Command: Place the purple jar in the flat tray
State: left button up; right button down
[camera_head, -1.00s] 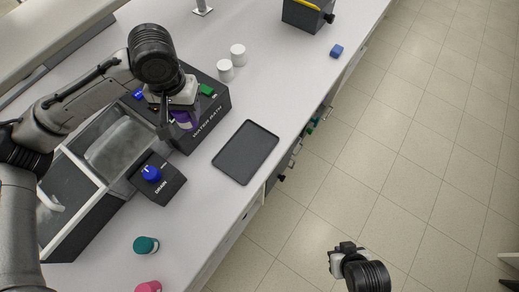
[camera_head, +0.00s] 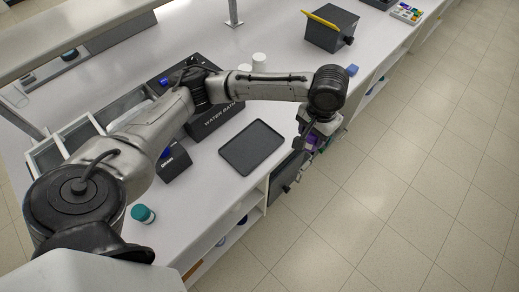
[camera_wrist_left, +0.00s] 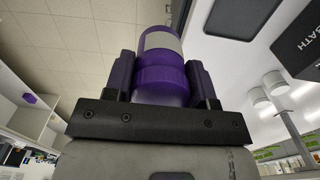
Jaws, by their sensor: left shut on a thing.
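The purple jar (camera_head: 312,143) is held in my left gripper (camera_head: 314,138), to the right of the flat tray and out past the bench's front edge. In the left wrist view the jar (camera_wrist_left: 160,68), with a pale band, stands between the two dark fingers, which close on it from both sides. The flat tray (camera_head: 252,147) is dark grey, rectangular and empty, lying on the bench near the front edge. My right gripper is not in view.
The black water bath (camera_head: 215,122) and a drain box (camera_head: 173,163) stand left of the tray. Two white containers (camera_head: 259,61) are behind it. A teal-capped jar (camera_head: 143,214) is at the near bench edge. A dark box (camera_head: 331,28) stands farther back.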

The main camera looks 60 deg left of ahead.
pick_arm(q)
jog(key=s+a+f, duration=0.2)
jog(key=a+f, duration=0.3)
jog(key=a, duration=0.1)
jog(key=s+a+f+n+b, duration=0.1)
jog(key=s+a+f, duration=0.2)
jog(key=a+f, duration=0.2)
jog(key=s+a+f+n+b, duration=0.1)
jog(key=s+a+f, duration=0.2)
jog(key=a+f, duration=0.2)
jog(key=shift+a+f, duration=0.15)
jog(key=shift+a, duration=1.25)
jog(key=shift+f+b, duration=0.4)
jog(key=shift+f, duration=1.6)
jog(key=o, duration=1)
jog(key=shift+f, duration=0.1)
jog(key=shift+c, duration=0.2)
